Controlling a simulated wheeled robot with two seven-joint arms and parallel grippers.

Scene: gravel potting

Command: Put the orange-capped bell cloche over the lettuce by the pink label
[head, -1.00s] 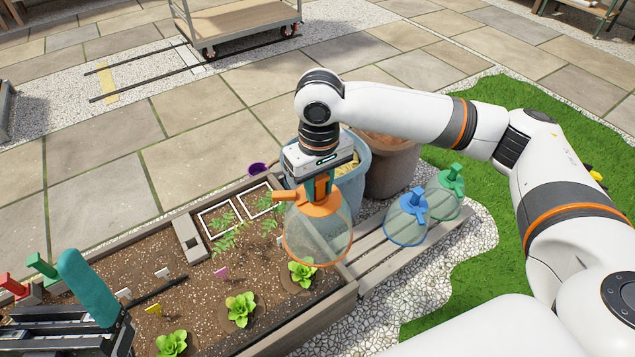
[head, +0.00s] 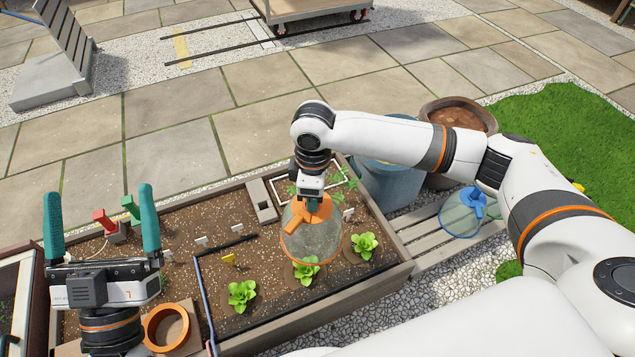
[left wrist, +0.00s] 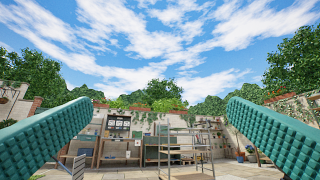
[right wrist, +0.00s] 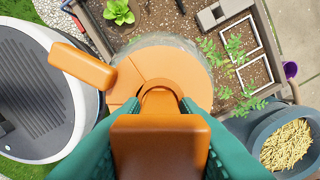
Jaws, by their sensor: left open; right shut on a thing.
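My right gripper (head: 311,186) is shut on the handle of the orange-capped bell cloche (head: 312,240), a clear bell held upright over the planting bed. In the right wrist view the orange cap (right wrist: 172,68) fills the middle, between the teal fingers. The middle lettuce (head: 306,272) shows just in front of the cloche's lower rim, partly covered by it; I cannot tell the gap. Other lettuces stand to its left (head: 241,295) and right (head: 364,244). The pink label is hidden now. My left gripper (head: 100,205) is open and empty, pointing up at the left.
A blue cloche (head: 462,218) stands on the slatted bench right of the bed. A blue tub (head: 392,180) and a brown pot (head: 458,113) stand behind.

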